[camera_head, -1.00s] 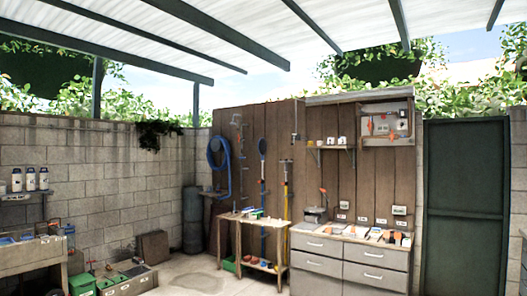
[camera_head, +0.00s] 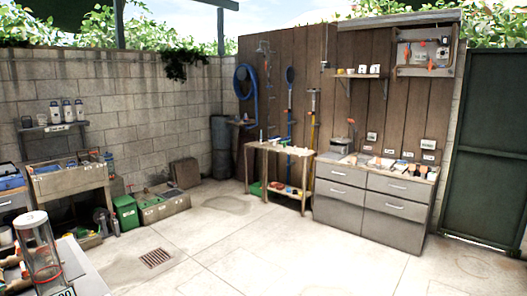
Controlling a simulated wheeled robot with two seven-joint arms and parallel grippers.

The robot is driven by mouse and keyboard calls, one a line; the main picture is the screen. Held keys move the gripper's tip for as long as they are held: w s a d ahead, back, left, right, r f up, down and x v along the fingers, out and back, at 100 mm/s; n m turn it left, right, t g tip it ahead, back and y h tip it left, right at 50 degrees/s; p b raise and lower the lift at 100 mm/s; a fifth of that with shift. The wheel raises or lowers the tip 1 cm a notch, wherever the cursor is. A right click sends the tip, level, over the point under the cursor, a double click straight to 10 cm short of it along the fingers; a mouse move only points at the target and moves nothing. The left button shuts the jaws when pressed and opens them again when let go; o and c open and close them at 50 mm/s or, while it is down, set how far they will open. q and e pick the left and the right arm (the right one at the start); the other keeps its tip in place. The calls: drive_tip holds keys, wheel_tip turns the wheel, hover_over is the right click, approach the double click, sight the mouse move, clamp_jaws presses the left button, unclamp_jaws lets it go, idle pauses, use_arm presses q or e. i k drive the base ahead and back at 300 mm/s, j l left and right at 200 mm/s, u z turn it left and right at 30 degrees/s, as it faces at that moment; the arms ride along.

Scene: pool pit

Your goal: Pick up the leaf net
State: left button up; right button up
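The lower ends of both poles are partly hidden by the table. Neither of my grippers is in view.
A wooden table (camera_head: 279,149) and grey drawer cabinet (camera_head: 372,196) stand before the wall. A blue hose (camera_head: 247,85) hangs left. A clear cylinder (camera_head: 38,245) stands on a surface at near left. The concrete floor (camera_head: 255,250) is open, with a drain grate (camera_head: 156,258).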

sight(291, 72)
drive_tip(key=i+l+z, duration=0.1)
drive_tip(key=i, duration=0.95)
drive_tip(key=i+l, duration=0.15)
drive_tip(key=i, duration=0.9)
drive_tip(key=i+j+u, duration=0.2)
drive_tip(key=i+u, duration=0.25)
drive_tip(key=i, duration=0.15)
drive_tip(key=i+u, duration=0.5)
drive_tip(key=i+l+u, duration=0.25)
drive_tip(key=i+u, duration=0.2)
drive_tip(key=i, duration=0.2)
drive_tip(key=i+z, duration=0.25)
drive_tip(key=i, duration=0.4)
drive_tip(key=i+z, duration=0.25)
drive_tip(key=i, duration=0.4)
drive_tip(key=i+j+z, duration=0.3)
drive_tip(key=i, duration=0.3)
drive_tip(key=i+z, duration=0.15)
drive_tip(key=i, duration=0.35)
drive_tip(key=i+z, duration=0.15)
drive_tip(key=i, duration=0.3)
drive_tip(key=i+j+z, duration=0.15)
drive_tip(key=i, duration=0.35)
drive_tip(key=i+j+z, duration=0.15)
drive_tip(key=i, duration=0.3)
drive_tip(key=i+j+z, duration=0.15)
drive_tip(key=i, duration=0.35)
